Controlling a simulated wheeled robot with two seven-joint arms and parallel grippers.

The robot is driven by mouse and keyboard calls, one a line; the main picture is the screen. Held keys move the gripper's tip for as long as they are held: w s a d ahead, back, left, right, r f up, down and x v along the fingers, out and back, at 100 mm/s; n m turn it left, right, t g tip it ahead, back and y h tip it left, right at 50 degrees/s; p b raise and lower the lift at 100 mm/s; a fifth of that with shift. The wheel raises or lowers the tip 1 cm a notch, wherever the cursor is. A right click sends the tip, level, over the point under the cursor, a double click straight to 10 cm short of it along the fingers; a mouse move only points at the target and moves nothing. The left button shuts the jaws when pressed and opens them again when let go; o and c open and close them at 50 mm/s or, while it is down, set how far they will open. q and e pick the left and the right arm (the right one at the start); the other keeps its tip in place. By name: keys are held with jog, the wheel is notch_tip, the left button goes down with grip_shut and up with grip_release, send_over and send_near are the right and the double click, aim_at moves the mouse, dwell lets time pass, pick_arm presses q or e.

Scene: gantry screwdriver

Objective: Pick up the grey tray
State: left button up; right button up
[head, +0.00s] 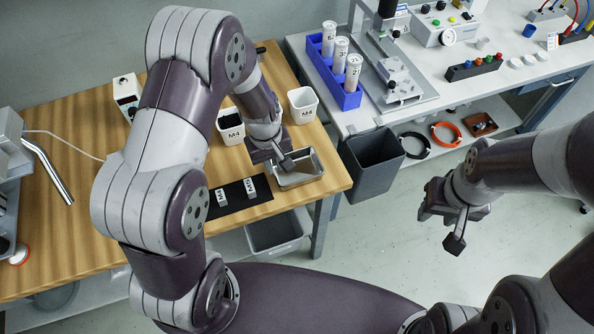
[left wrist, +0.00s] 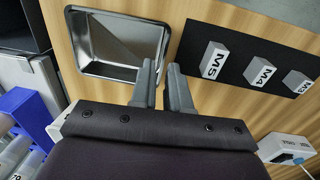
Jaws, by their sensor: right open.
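The grey tray (head: 312,177), a shallow metal dish, lies at the front right corner of the wooden table. In the left wrist view the tray (left wrist: 90,58) is at upper left, its inside looking empty. My left gripper (head: 284,163) is down at the tray's edge. In the left wrist view its two fingers (left wrist: 162,70) stand on either side of the tray's near rim, with a narrow gap between them. Whether they press on the rim cannot be seen. My right gripper (head: 446,222) is open and empty, over the floor on the right.
A black mat (head: 238,203) with labelled blocks lies beside the tray. White cups (head: 303,104) stand behind it. A dark bin (head: 373,165) is right of the wooden table (head: 60,240). A white bench (head: 430,95) carries a blue rack (head: 345,97) with tubes.

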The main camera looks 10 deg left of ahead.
aim_at(297, 170)
pick_arm(q)
notch_tip(297, 170, down, 5)
jog(key=shift+d+f, duration=0.15)
jog(key=shift+f, duration=0.05)
grip_shut()
